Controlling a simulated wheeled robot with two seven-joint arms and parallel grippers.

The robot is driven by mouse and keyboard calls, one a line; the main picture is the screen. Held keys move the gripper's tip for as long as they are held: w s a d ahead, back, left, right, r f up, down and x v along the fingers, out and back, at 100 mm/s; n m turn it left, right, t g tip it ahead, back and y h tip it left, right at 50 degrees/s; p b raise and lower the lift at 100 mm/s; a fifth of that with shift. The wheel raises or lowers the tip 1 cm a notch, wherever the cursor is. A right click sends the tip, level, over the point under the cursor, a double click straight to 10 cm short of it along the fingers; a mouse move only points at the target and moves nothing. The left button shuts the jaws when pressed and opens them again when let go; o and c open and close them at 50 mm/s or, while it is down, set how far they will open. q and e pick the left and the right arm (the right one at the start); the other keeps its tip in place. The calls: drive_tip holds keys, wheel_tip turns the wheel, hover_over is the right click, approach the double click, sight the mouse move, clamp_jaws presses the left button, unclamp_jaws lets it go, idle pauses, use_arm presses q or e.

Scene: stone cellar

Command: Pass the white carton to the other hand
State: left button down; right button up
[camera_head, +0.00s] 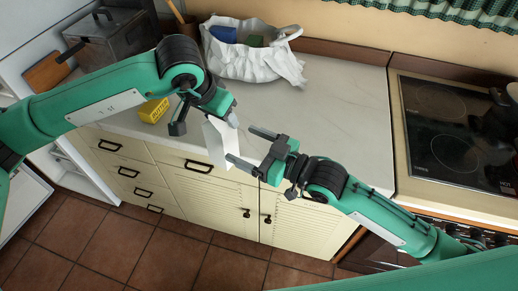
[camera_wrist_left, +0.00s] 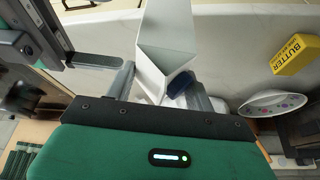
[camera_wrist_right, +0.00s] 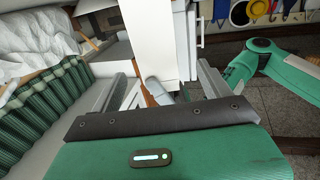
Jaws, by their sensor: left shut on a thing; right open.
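The white carton (camera_head: 217,146) hangs upright from my left gripper (camera_head: 230,112), which is shut on its upper part, in front of the counter's front edge. In the left wrist view the carton (camera_wrist_left: 166,38) stands between the two fingers. My right gripper (camera_head: 246,147) is open and empty, just right of the carton, its fingers pointing at it. In the right wrist view the carton (camera_wrist_right: 152,38) shows beyond and between the open fingers; whether they overlap it in depth is hard to tell. The right gripper also shows at the left wrist view's left side (camera_wrist_left: 88,60).
The counter (camera_head: 335,95) holds a yellow butter box (camera_head: 153,110) and a crumpled white bag (camera_head: 255,62) with blue and green things. A dark hob (camera_head: 445,120) lies right. A patterned bowl (camera_wrist_left: 272,103) shows in the left wrist view. Cabinet fronts (camera_head: 215,200) stand below.

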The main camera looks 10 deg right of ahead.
sight(217, 132)
drive_tip(key=x, duration=0.9)
drive_tip(key=shift+d, duration=0.1)
use_arm(q)
drive_tip(key=shift+r, duration=0.1)
use_arm(e)
drive_tip(key=shift+s, duration=0.1)
drive_tip(key=c, duration=1.4)
use_arm(q)
drive_tip(key=c, duration=0.8)
unclamp_jaws()
drive_tip(key=shift+w, duration=0.1)
drive_tip(key=shift+c, duration=0.2)
use_arm(e)
drive_tip(key=shift+r, duration=0.1)
drive_tip(key=shift+c, duration=0.8)
use_arm(q)
drive_tip(key=o, duration=0.4)
use_arm(e)
drive_tip(key=shift+c, duration=0.7)
